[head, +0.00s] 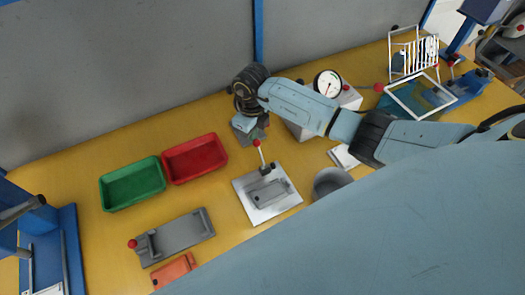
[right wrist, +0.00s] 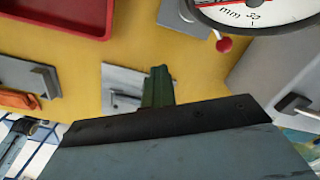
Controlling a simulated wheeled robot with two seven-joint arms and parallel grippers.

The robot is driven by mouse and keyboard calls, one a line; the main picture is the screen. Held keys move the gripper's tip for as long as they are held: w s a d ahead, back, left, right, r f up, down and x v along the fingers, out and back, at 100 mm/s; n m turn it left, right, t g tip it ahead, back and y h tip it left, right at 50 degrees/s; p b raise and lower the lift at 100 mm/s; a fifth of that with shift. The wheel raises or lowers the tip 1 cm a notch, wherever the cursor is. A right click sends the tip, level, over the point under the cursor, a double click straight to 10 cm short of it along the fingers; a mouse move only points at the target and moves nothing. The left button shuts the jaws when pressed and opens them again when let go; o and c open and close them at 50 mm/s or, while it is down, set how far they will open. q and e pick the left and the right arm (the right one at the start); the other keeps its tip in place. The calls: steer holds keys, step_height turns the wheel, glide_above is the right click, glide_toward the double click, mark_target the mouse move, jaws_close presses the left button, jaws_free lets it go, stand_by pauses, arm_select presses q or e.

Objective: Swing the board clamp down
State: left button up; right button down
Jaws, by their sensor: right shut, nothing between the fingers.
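The clamp (head: 266,168) stands on a pale metal plate (head: 251,206), with its lever raised and tilted and a red knob (head: 257,143) at the top. A grey board-like part (head: 270,194) lies on the plate. My right gripper (head: 256,133) is shut and empty, close above and beside the red knob; I cannot tell if it touches. In the right wrist view the closed fingers (right wrist: 158,85) cover part of the plate (right wrist: 113,75), and the knob is hidden. My left gripper is not in view.
A red tray (head: 195,158) and a green tray (head: 132,184) stand to the left. A grey fixture (head: 178,237) with a red knob lies at front left. A dial gauge (head: 328,84), a grey cup (head: 332,181) and a white wire rack (head: 415,55) are to the right.

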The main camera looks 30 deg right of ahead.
mark_target(259, 143)
steer(key=shift+s+f+p, duration=0.15)
steer(key=shift+s+f, duration=0.15)
steer(key=shift+s, duration=0.25)
steer(key=shift+s+f+p, duration=0.15)
steer(key=shift+s+f, duration=0.1)
steer(key=shift+s, duration=0.4)
steer(key=shift+s+d+r+p, duration=0.2)
steer(key=shift+s+r+p, duration=0.05)
steer(key=shift+s+p, duration=0.35)
steer(key=shift+w, duration=0.15)
steer(key=shift+w+b, duration=0.65)
steer(key=shift+w, duration=0.05)
step_height(259, 143, up, 7)
steer(key=p, duration=0.5)
steer(key=shift+r+p, duration=0.1)
steer(key=shift+p, duration=0.3)
